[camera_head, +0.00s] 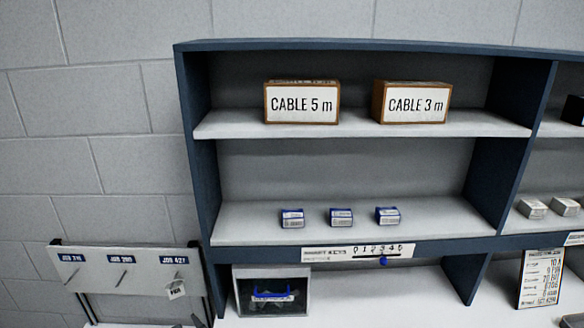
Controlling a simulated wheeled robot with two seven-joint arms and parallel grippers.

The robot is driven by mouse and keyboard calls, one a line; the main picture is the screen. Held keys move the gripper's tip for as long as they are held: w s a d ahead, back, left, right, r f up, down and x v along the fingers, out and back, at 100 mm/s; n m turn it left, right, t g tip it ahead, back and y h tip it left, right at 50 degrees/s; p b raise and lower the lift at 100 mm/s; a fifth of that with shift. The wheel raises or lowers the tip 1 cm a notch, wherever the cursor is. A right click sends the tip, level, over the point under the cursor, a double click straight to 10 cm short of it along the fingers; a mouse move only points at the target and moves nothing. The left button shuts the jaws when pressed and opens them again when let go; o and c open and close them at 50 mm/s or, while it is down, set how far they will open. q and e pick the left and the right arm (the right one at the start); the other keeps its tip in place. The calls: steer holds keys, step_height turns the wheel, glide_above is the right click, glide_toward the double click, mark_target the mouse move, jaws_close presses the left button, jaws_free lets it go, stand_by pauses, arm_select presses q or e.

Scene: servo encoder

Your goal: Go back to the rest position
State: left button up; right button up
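Neither of my grippers is in the head view. A blue-framed shelf unit (190,150) fills the middle and right. On its upper shelf stand a box labelled CABLE 5 m (301,103) and a box labelled CABLE 3 m (411,103). On the shelf below, three small blue and white boxes stand in a row: the left one (292,218), the middle one (340,217) and the right one (387,216).
A numbered strip (357,252) with a blue marker runs along the lower shelf edge. A clear-fronted case (271,291) stands below it. A job board (125,268) with pegs and a tag is at left. A printed card (540,278) stands at right.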

arm_select(q)
steer(key=s+d+f+n+g+h, duration=0.2)
steer(key=s+n, duration=0.5)
steer(key=s, duration=0.3)
steer(key=s+d+f+n+g+h, duration=0.1)
steer(key=s+f+n+g, duration=0.1)
steer(key=s+n, duration=0.6)
steer(key=s+d+r+n+g+h, duration=0.1)
steer(key=s+d+n+h, duration=0.3)
steer(key=s, duration=0.6)
steer(key=s+d+r+n+g, duration=0.25)
steer(key=s+n, duration=0.25)
steer(key=s, duration=0.5)
step_height(320, 180, down, 36)
steer(key=s+b, duration=0.1)
steer(key=b, duration=0.7)
steer(key=s+a+f+g+b, duration=0.1)
steer(key=s+f+b, duration=0.3)
steer(key=s+f, duration=0.5)
steer(key=s+a+f+b, duration=0.1)
steer(key=s+f+b, duration=0.2)
steer(key=s+f, duration=0.6)
step_height(320, 180, down, 8)
steer(key=shift+s+a+r+g+b, duration=0.1)
steer(key=shift+s+a+g+b, duration=0.2)
steer(key=shift+a+g+b, duration=0.1)
